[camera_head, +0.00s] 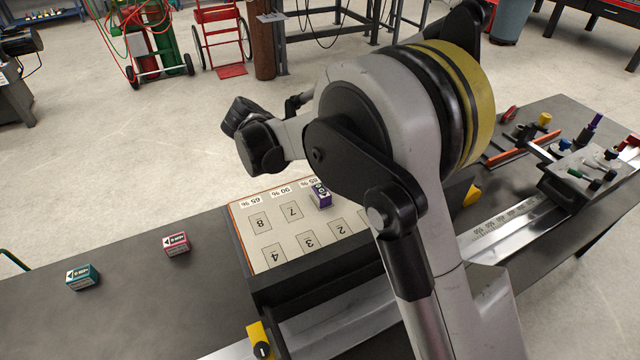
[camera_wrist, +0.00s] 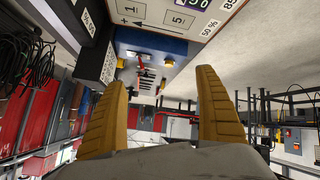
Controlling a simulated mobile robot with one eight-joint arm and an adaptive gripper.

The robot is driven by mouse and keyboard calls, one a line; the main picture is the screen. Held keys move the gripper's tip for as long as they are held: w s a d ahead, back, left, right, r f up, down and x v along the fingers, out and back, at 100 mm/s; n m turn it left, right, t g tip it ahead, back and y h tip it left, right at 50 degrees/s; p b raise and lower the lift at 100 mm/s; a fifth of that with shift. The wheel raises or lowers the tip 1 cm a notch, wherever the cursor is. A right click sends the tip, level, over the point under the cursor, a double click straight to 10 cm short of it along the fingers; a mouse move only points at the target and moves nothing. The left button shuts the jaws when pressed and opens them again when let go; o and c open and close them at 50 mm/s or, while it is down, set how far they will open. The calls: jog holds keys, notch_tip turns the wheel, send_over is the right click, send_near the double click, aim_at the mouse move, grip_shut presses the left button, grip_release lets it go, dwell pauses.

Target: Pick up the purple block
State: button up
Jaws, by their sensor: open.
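The purple block (camera_head: 321,197) sits on the white numbered board (camera_head: 262,262), close to its far edge and partly beside my arm in the head view. In the wrist view, a sliver of a purple block (camera_wrist: 193,4) shows at the top edge, on the board (camera_wrist: 150,12). My gripper (camera_wrist: 160,78) is open, with its two yellow fingers wide apart and nothing between them. In the head view my arm's end is up above the board's far left side, clear of the block, and the fingers cannot be made out.
A magenta block (camera_head: 176,244) and a teal block (camera_head: 82,277) stand on the dark bench (camera_head: 130,300) left of the board. A fixture with tools (camera_head: 590,165) is at the right. Yellow clamps (camera_head: 260,340) sit at the board's sides. The bench's left part is mostly bare.

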jog(key=w+a+f+m+h, duration=0.2)
jog(key=a+f, duration=0.3)
jog(key=f, duration=0.1)
jog(key=m+t+h, duration=0.1)
jog(key=m+h, duration=0.1)
jog(key=m, duration=0.1)
send_near(318, 192)
jog(key=shift+w+d+r+b, duration=0.3)
jog(key=shift+d+b, duration=0.1)
jog(key=shift+b, duration=0.05)
jog(key=shift+f, duration=0.2)
jog(key=shift+d+f, duration=0.2)
jog(key=shift+d, duration=0.05)
jog(key=b+x, duration=0.2)
jog(key=x, duration=0.3)
jog(key=shift+a+f, duration=0.1)
jog(key=b+x, duration=0.2)
jog(key=x, duration=0.2)
jog(key=shift+f, duration=0.25)
jog(key=shift+w+d, duration=0.2)
jog(key=shift+d, duration=0.3)
jog(key=c, duration=1.4)
jog(key=shift+c, duration=0.5)
